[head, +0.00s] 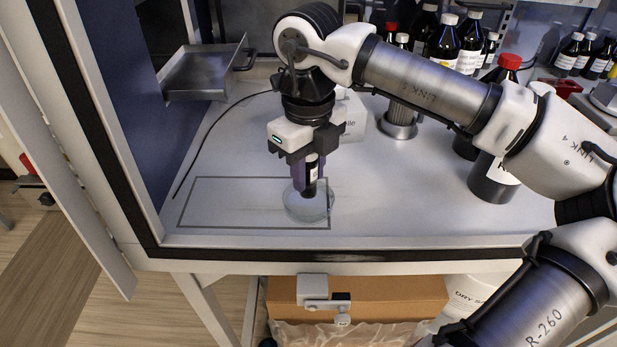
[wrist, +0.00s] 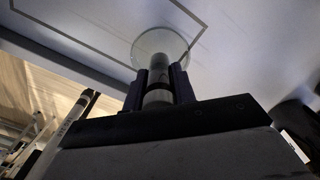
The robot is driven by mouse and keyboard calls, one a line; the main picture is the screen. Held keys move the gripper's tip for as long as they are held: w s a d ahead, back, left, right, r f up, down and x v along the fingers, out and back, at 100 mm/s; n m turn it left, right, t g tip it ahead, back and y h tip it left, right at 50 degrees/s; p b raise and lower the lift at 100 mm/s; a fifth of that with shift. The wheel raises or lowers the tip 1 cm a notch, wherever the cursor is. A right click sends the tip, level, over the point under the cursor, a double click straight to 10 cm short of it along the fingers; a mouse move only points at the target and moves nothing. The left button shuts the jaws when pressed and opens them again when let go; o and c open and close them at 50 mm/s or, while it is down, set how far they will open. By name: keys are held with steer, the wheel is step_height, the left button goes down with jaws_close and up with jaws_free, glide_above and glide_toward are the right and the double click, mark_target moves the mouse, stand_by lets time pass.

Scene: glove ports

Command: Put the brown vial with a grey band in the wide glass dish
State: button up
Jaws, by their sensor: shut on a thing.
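My gripper (head: 309,178) points down over the wide glass dish (head: 290,208), shut on the brown vial (head: 312,172). The vial is dark with a pale label and hangs upright between the fingers. In the wrist view the vial (wrist: 158,97) shows between the two fingers, with the round glass dish (wrist: 146,45) just beyond it. The dish is clear and sits at the right end of a grey outlined rectangle. The vial's lower end overlaps the dish in the head view; I cannot tell if it touches the dish floor. Its grey band is not clear.
A metal tray (head: 200,72) is at the back left. Several brown bottles (head: 444,38) stand at the back right. A large dark bottle (head: 492,180) stands at the right. A white box (head: 353,118) is behind my gripper.

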steer(key=shift+f, duration=1.25)
steer(key=shift+f, duration=0.2)
steer(key=o, duration=0.9)
steer(key=shift+o, duration=0.2)
step_height(320, 180, up, 12)
steer(key=shift+r+b, duration=0.25)
steer(key=shift+b, duration=0.2)
